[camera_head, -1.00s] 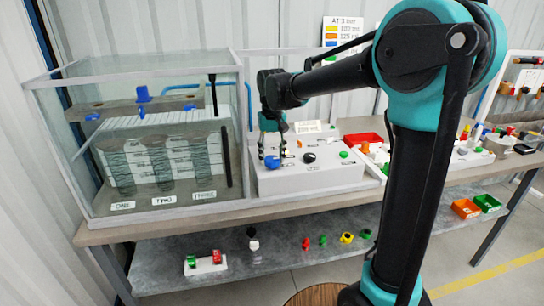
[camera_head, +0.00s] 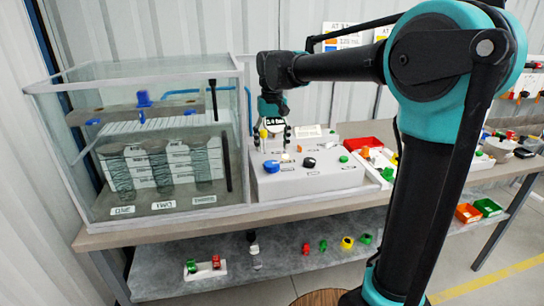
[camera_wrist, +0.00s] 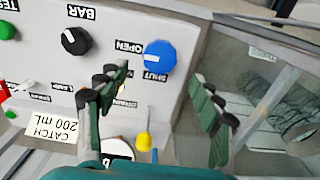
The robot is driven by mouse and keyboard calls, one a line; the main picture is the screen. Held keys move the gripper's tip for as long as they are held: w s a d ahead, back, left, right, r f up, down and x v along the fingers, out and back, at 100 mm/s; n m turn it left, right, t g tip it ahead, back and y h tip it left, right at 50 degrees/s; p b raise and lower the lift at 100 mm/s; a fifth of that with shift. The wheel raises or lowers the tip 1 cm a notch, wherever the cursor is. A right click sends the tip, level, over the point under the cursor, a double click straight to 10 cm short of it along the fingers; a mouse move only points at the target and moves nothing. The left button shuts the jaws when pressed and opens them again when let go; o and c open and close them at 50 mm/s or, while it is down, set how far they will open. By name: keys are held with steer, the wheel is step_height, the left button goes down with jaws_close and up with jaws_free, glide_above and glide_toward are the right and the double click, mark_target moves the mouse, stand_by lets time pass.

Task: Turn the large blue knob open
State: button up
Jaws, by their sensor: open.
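The large blue knob (camera_head: 271,166) sits at the front left of the white control box. In the wrist view the blue knob (camera_wrist: 159,56) has a short white mark and stands between the printed words OPEN and SHUT; I cannot tell its exact setting. My gripper (camera_head: 273,136) is open and empty, above and behind the knob, apart from it. In the wrist view its two dark fingers (camera_wrist: 160,82) are spread, with the blue knob beyond and between their tips.
A black knob (camera_head: 309,162) and a green button (camera_head: 343,158) share the white box (camera_head: 320,182). A yellow-topped piece (camera_wrist: 144,139) is near my fingers. The glass tank (camera_head: 80,180) stands close on the left. A red tray (camera_head: 362,142) is to the right.

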mark_target(272, 163)
steer(key=shift+r, duration=2.75)
steer(key=s+d+f+m+t, duration=0.15)
steer(key=s+d+f, duration=0.35)
steer(key=d+f, duration=0.8)
steer(key=s+d+f+t, duration=0.1)
steer(key=s+d+f, duration=0.4)
steer(key=s+f, duration=0.2)
steer(key=s+d+f+m+t, duration=0.1)
steer(key=s+d+f, duration=0.4)
steer(key=s+f, duration=0.2)
steer(key=shift+s+d+f+t, duration=0.2)
steer(key=shift+d+f+t, duration=0.1)
steer(key=shift+f+t, duration=0.1)
steer(key=shift+m, duration=0.25)
steer(key=shift+c, duration=0.6)
